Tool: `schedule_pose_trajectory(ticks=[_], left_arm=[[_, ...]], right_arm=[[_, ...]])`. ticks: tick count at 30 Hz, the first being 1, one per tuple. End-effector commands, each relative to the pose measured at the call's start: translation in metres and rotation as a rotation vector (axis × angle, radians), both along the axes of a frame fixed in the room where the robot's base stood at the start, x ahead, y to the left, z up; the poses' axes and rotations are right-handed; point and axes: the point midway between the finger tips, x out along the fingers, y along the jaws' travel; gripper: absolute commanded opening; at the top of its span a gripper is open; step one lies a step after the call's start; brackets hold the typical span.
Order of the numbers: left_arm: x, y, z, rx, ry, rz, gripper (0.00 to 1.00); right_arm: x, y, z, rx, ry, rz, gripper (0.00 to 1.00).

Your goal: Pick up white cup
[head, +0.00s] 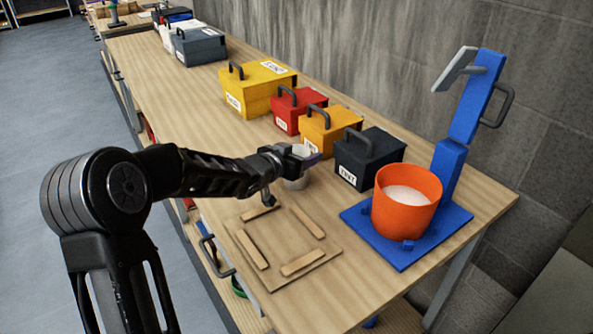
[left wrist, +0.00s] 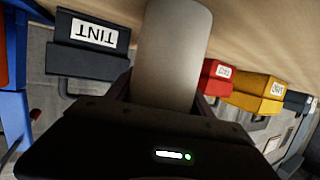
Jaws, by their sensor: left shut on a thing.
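The white cup (head: 296,182) is at the middle of the wooden workbench, in front of the orange and dark boxes. My left gripper (head: 300,160) reaches in from the left and is shut on the cup near its top. In the left wrist view the cup (left wrist: 172,50) is large, pale and plain, between the fingers of the gripper (left wrist: 165,95). The gripper hides part of the cup in the head view. I cannot tell whether its base touches the bench. My right gripper is not in view.
A dark box labelled TINT (head: 368,158) stands right of the cup, with an orange box (head: 328,130), a red box (head: 298,110) and a yellow box (head: 258,88) behind. An orange bucket (head: 406,205) sits on a blue stand (head: 405,255). A wooden frame (head: 280,242) lies in front.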

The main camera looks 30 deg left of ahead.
Motion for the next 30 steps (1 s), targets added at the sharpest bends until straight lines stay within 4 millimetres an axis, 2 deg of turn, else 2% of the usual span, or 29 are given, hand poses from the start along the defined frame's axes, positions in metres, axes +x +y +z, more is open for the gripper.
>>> schedule_pose_trajectory(ticks=[1, 12, 19, 22, 26, 30], left_arm=[[0.000, 0.000, 0.000, 0.000, 0.000, 0.000, 0.38], [0.000, 0.000, 0.001, 0.000, -0.002, 0.000, 0.09], [0.000, 0.000, 0.002, 0.001, -0.002, 0.000, 0.09], [0.000, 0.000, 0.008, 0.001, -0.003, 0.000, 0.09], [0.000, 0.000, 0.026, 0.001, -0.004, -0.001, 0.09], [0.000, 0.001, 0.055, 0.003, -0.004, 0.001, 0.09]], right_arm=[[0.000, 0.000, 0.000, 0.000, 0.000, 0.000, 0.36], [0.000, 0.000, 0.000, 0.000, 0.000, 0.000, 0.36], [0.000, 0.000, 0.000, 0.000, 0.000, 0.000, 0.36], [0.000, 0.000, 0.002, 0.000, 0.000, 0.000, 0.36], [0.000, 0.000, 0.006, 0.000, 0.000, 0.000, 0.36], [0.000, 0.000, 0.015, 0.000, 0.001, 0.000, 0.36]])
